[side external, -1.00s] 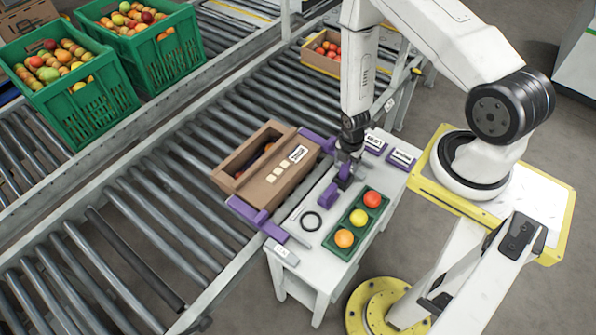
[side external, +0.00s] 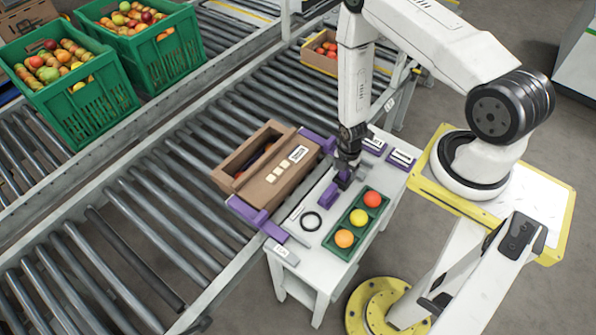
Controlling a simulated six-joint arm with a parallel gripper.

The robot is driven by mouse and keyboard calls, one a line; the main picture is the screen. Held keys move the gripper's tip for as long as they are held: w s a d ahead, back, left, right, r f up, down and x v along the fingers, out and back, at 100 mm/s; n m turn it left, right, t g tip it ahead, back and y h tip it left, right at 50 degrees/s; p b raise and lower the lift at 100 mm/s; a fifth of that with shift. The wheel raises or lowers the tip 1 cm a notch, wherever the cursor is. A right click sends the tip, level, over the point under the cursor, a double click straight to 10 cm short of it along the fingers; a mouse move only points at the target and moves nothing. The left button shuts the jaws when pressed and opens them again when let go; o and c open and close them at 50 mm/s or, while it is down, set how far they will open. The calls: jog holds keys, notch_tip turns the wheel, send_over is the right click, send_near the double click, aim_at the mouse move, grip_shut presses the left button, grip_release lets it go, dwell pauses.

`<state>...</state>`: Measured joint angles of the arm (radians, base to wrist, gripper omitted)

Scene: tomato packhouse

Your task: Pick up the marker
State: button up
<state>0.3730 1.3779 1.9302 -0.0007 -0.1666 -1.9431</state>
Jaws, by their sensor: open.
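My gripper (side external: 345,176) points down over the back part of a small white table (side external: 322,268), low and close to a purple holder (side external: 330,195). Its jaws are open, but the fingertips are small and partly merge with the purple parts around them. I cannot make out the marker for certain; it may be hidden by the gripper or the holder. A small thin dark item (side external: 296,214) lies on the table left of a black ring (side external: 311,221), too small to identify.
A green tray (side external: 333,246) with red, yellow and orange tomatoes stands in front of the gripper. A brown carton (side external: 283,190) sits between purple brackets (side external: 250,213) on the roller conveyor to the left. Purple labelled blocks (side external: 401,160) stand at the table's back right.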

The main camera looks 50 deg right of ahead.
grip_shut()
jog(key=shift+r, duration=0.1)
jog(key=shift+r, duration=4.95)
jog(key=shift+r, duration=0.1)
jog(key=shift+r, duration=2.35)
jog(key=shift+w, duration=0.1)
